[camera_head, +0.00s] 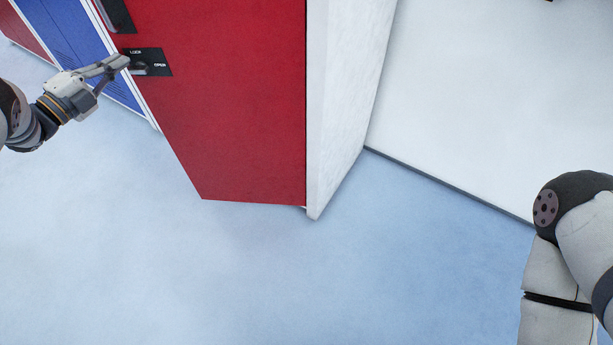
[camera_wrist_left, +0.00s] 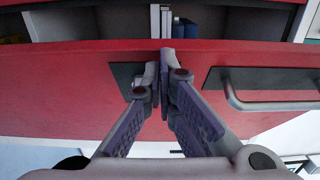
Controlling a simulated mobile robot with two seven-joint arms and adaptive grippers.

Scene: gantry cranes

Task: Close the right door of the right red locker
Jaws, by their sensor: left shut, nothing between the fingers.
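The red locker door (camera_head: 235,100) fills the upper middle of the head view, with a black LOCK/OPEN plate (camera_head: 155,66) near its left edge. A dark handle (camera_head: 116,14) sits above the plate. In the left wrist view the red door (camera_wrist_left: 70,85) and its handle (camera_wrist_left: 270,92) show. Locker shelves (camera_wrist_left: 110,22) are visible past the door's edge, so the door stands ajar. My left gripper (camera_head: 122,63) is shut and empty, at the plate; its fingertips (camera_wrist_left: 162,68) are close to or against the door near its edge. I cannot tell whether they touch. My right gripper is out of view.
A white side panel (camera_head: 340,90) bounds the red locker on the right. Blue doors (camera_head: 75,45) stand at the upper left. A white surface with a dark lower edge (camera_head: 450,185) lies at the right. The blue-grey floor (camera_head: 230,280) in front is clear.

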